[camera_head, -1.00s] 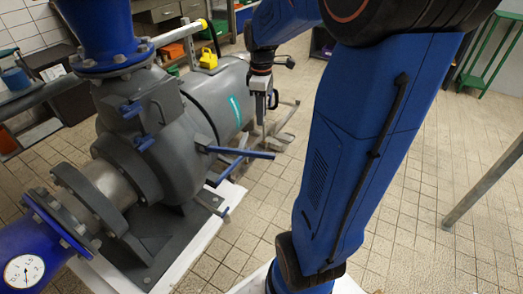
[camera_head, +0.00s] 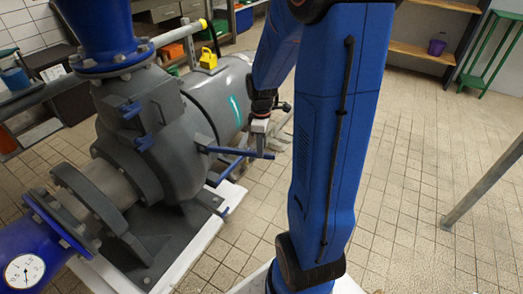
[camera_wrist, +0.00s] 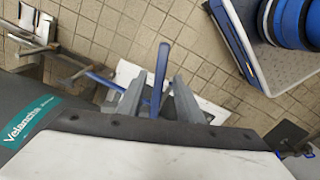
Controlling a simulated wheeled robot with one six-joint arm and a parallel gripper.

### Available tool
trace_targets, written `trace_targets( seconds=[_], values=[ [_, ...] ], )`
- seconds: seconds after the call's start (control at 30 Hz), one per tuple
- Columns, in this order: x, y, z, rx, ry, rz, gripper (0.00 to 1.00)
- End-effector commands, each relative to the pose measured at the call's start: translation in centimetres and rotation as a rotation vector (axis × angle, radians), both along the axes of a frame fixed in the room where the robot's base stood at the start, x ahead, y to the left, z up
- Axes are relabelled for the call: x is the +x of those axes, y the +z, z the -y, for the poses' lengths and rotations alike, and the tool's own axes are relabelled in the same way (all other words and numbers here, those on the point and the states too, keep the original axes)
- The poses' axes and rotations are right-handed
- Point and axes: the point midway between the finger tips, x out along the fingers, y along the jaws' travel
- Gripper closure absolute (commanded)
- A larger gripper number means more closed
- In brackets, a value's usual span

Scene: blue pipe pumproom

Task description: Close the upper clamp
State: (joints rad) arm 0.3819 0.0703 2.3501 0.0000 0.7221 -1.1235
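A grey pump carries a long blue lever (camera_head: 242,153) that sticks out to the right, with a second blue lever (camera_head: 226,171) below it. The upper one looks like the upper clamp's handle. My gripper (camera_head: 259,144) is at the outer end of this upper lever. In the wrist view the upper lever (camera_wrist: 163,62) runs between the two grey fingers of my gripper (camera_wrist: 158,84), with gaps visible on both sides. The fingers are open. The lower blue lever (camera_wrist: 102,81) shows left of the fingers. The clamp's joint is hidden.
The grey pump body (camera_head: 160,180) and the motor (camera_head: 220,90) stand close on the left. A metal frame (camera_wrist: 45,50) lies near the motor. Tiled floor to the right is mostly clear, crossed by a grey pole (camera_head: 485,180).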

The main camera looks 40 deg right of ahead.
Motion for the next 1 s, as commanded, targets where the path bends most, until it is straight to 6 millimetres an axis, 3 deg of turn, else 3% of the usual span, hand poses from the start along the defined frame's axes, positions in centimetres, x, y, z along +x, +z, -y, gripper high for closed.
trace_targets(
  seconds=[0.2, 0.53, 0.7, 1.0],
  values=[
    [0.0, -1.8, 0.0, 0.0, 0.0, 0.0, 0.67],
    [0.0, -2.0, 0.0, -0.001, 0.0, 0.001, 0.67],
    [0.0, -2.0, 0.0, -0.001, 0.0, 0.001, 1.0],
    [0.3, -2.0, 0.3, 0.0, 0.015, 0.001, 1.0]
  ],
)
